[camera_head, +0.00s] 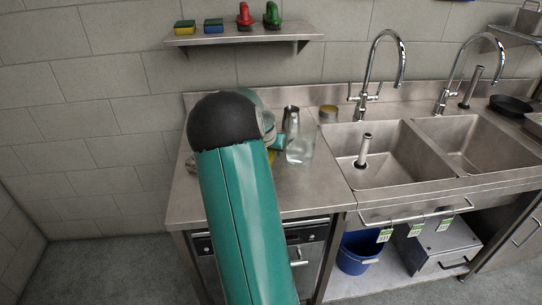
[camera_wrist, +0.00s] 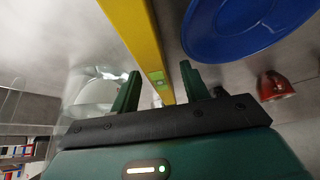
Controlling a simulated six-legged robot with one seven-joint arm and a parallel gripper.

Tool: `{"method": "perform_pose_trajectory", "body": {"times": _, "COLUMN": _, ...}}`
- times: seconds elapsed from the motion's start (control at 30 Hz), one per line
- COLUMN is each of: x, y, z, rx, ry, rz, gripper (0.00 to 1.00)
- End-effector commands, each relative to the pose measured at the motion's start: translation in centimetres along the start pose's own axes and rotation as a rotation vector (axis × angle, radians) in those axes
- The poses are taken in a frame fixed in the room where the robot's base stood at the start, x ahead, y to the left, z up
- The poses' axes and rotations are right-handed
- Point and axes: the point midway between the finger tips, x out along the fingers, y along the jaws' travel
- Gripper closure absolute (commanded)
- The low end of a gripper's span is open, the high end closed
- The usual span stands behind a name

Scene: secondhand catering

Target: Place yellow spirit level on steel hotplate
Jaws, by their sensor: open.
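The yellow spirit level (camera_wrist: 133,22) runs from the top edge of the wrist view down between the fingers of my gripper (camera_wrist: 160,68). Its green vial shows near the fingertips. The fingers are apart on either side of the level, and whether either touches it cannot be told. In the head view my green arm covers most of the left counter, with only a small yellow patch (camera_head: 271,156) beside it that may be the level. I cannot make out the steel hotplate in either view.
Sinks (camera_head: 385,155) with tall taps lie further right. A wall shelf (camera_head: 240,36) is above. The wrist view shows a blue round dish (camera_wrist: 240,25) and a red object (camera_wrist: 275,86).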

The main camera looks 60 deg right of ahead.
Motion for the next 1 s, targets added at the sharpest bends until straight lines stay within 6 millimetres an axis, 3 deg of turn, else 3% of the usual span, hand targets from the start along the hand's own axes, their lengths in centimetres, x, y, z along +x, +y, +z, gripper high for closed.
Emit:
{"method": "perform_pose_trajectory", "body": {"times": 0.1, "x": 1.1, "y": 0.1, "z": 0.0, "rx": 0.0, "ry": 0.0, "rz": 0.001, "gripper": 0.55}}
{"method": "perform_pose_trajectory", "body": {"times": 0.33, "x": 1.2, "y": 0.1, "z": 0.0, "rx": 0.0, "ry": 0.001, "rz": 0.0, "gripper": 0.55}}
{"method": "perform_pose_trajectory", "body": {"times": 0.57, "x": 1.2, "y": 0.0, "z": 0.0, "rx": 0.0, "ry": 0.001, "rz": 0.0, "gripper": 1.0}}
{"method": "perform_pose_trajectory", "body": {"times": 0.87, "x": 1.0, "y": 0.0, "z": -0.2, "rx": 0.001, "ry": 0.002, "rz": -0.001, "gripper": 1.0}}
{"method": "perform_pose_trajectory", "body": {"times": 1.0, "x": -0.3, "y": -0.1, "z": -1.0, "rx": 0.0, "ry": 0.006, "rz": -0.003, "gripper": 1.0}}
